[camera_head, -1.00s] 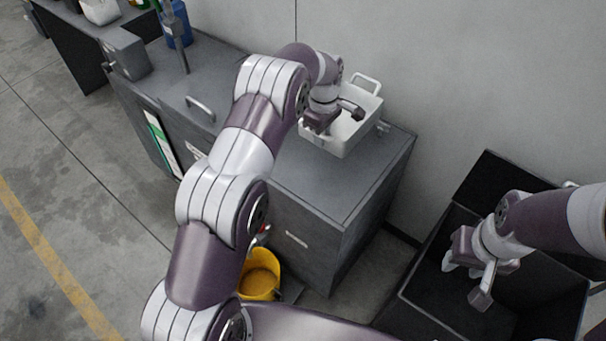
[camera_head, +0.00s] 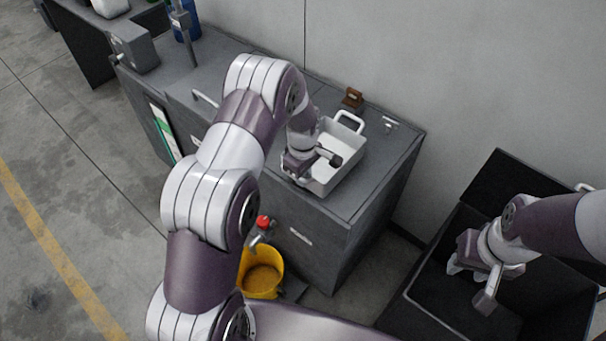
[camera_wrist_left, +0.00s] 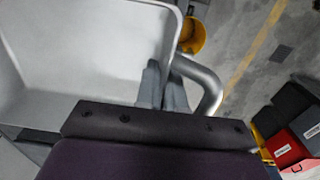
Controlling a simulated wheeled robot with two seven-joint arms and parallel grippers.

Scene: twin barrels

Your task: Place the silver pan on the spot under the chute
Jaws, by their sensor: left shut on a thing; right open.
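The silver pan (camera_head: 350,160) is a pale, deep rectangular pan with a loop handle at each end. It is over the grey cabinet top, near the front edge; I cannot tell whether it touches the top. My left gripper (camera_head: 318,161) is shut on the pan's near handle. In the left wrist view the fingers (camera_wrist_left: 162,85) close on that handle (camera_wrist_left: 207,82), beside the pan wall (camera_wrist_left: 95,45). My right gripper (camera_head: 470,283) is open and empty over the black bin. I cannot make out the chute or its spot for certain.
A brown block (camera_head: 352,98) stands behind the pan by the wall. A yellow bucket (camera_head: 262,275) is on the floor below a red-knobbed tap (camera_head: 263,223). The open black bin (camera_head: 440,318) is at right. The cabinet top (camera_head: 385,165) is clear right of the pan.

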